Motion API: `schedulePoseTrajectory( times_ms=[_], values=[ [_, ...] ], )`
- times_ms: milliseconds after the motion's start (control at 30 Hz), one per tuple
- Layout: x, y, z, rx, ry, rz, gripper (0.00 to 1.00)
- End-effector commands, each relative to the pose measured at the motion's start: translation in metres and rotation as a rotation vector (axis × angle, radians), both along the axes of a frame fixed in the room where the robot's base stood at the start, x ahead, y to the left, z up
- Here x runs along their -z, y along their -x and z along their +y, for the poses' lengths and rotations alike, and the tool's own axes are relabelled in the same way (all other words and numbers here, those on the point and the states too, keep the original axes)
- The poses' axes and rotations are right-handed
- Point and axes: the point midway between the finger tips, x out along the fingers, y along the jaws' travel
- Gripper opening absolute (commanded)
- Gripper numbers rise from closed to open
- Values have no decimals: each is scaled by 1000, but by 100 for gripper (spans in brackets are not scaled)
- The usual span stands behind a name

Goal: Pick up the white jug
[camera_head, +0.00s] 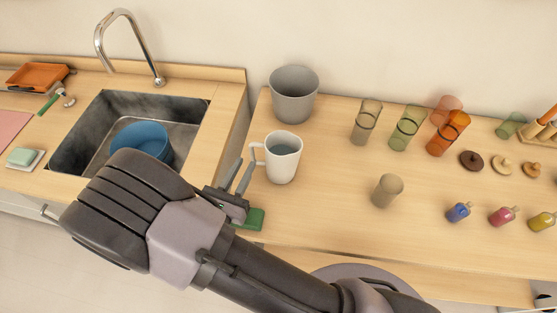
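The white jug (282,159) stands upright on the wooden counter, with its handle on the left side and a grey-blue inside showing at the top. My gripper (241,178) is just left of the jug, close to its handle. Its two dark fingers point up towards the handle and look spread apart, with a gap between them. Nothing shows between the fingers. I cannot tell whether the right finger touches the handle.
A grey pot (294,96) stands behind the jug. A green block (254,219) lies by my gripper at the counter edge. A sink with a blue basin (142,141) is left. Glasses, a beige cup (387,190) and small bottles stand right.

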Motion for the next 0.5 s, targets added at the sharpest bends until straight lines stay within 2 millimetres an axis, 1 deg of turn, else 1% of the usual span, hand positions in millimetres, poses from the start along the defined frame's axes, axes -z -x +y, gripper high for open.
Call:
schedulePoseTrajectory(
  times_ms=[133, 300, 400, 500],
  values=[
    [1, -15, -6, 3, -1, 0, 21],
    [0, -47, -17, 4, -2, -1, 21],
    [-2, -57, -20, 2, -1, 0, 21],
    [-3, -58, -20, 0, 0, 0, 21]
  ],
)
